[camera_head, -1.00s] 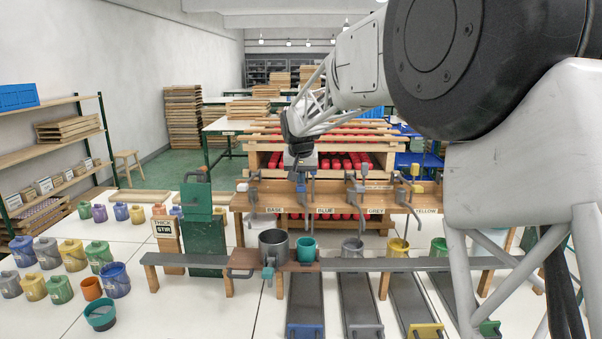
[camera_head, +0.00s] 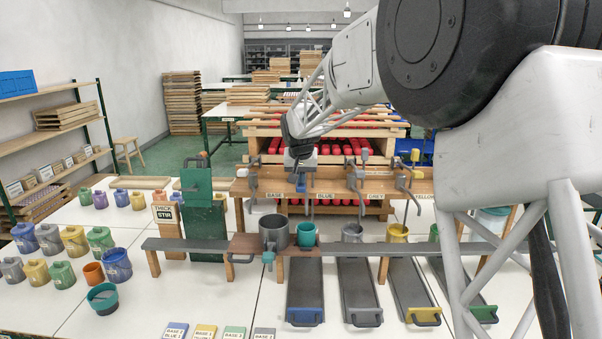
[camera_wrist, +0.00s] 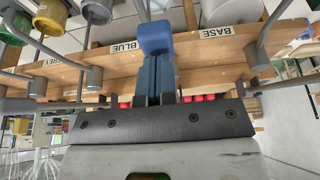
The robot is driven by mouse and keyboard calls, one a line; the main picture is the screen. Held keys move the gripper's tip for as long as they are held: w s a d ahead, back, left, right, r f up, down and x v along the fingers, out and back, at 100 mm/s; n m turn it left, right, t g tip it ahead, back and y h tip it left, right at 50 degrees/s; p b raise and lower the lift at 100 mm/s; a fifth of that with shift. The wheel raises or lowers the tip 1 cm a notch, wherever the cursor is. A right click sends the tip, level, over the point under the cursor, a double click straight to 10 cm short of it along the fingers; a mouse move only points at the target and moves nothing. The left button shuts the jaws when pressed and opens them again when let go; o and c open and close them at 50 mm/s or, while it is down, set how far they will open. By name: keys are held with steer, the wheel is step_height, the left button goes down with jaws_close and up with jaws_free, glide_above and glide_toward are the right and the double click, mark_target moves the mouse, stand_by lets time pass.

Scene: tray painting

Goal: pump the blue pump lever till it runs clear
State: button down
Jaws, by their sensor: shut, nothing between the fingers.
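The blue pump lever's blue knob (camera_wrist: 155,36) is in the wrist view, directly at the tips of my gripper (camera_wrist: 156,58). The two blue-grey fingers are shut together with nothing between them. They look to touch or nearly touch the knob; contact cannot be told for sure. The BLUE label (camera_wrist: 124,47) is on the wooden pump board (camera_wrist: 200,72). In the head view my gripper (camera_head: 301,178) is over the board, by the BLUE label (camera_head: 325,196), and covers much of the lever. A teal cup (camera_head: 306,234) stands below the blue pump; its contents cannot be read.
A grey pot (camera_head: 274,232) stands left of the teal cup on the rail (camera_head: 190,244). Grey (camera_head: 352,232) and yellow (camera_head: 397,232) cups stand to the right. The neighbouring pumps flank the blue one closely. Label cards (camera_head: 205,331) lie at the front.

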steer(key=shift+f, duration=1.65)
steer(key=shift+r, duration=0.15)
step_height(320, 180, up, 11)
stand_by(0.5)
steer(key=shift+s+d, duration=0.1)
